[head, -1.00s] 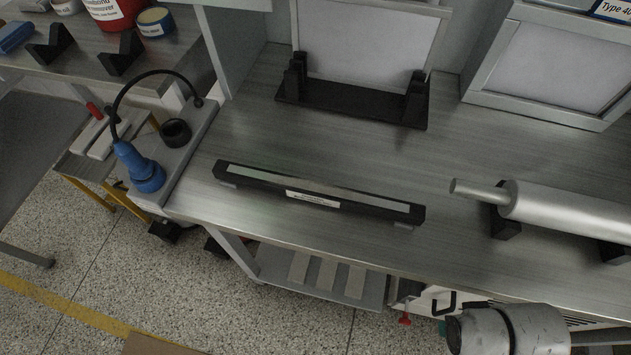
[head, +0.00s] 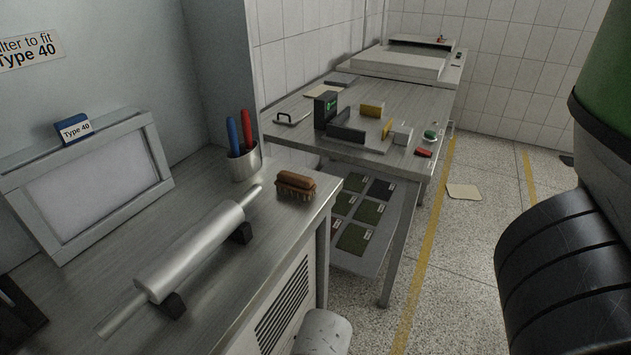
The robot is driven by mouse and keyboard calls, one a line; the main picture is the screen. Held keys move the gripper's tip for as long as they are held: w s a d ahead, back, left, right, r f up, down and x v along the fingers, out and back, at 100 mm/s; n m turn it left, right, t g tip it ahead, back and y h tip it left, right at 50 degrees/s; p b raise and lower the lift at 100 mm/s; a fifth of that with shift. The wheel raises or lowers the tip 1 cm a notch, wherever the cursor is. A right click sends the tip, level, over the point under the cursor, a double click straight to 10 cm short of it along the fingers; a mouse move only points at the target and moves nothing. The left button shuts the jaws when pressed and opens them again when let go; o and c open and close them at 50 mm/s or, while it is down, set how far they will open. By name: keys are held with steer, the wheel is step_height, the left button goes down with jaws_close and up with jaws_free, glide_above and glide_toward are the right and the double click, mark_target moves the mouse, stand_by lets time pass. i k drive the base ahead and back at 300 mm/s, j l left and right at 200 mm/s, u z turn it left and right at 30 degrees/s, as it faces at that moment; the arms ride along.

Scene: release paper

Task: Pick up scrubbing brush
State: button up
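The scrubbing brush (head: 296,184) has a brown wooden back and bristles facing down. It lies on the metal workbench (head: 222,307) near its right end, close to the edge and beside the metal cup. Nothing touches it from above. My gripper is not in view; only parts of my own body show at the right and bottom of the picture.
A metal roller (head: 195,252) rests on black supports left of the brush. A metal cup (head: 244,162) holds blue and red handled tools. A framed screen (head: 90,185) stands at the back left. A second table (head: 350,97) stands beyond, with floor at right.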

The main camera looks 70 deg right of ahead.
mark_target(293, 183)
steer(key=i+z, duration=0.15)
steer(key=z, duration=0.3)
steer(key=i+j+z, duration=0.1)
steer(key=z, duration=0.35)
steer(key=i+j+z, duration=0.1)
steer(key=z, duration=0.35)
steer(key=u, duration=0.55)
steer(key=l+u, duration=0.7)
steer(key=u, duration=0.15)
steer(key=k+l+u, duration=0.15)
steer(key=l+u, duration=0.3)
steer(key=j, duration=0.1)
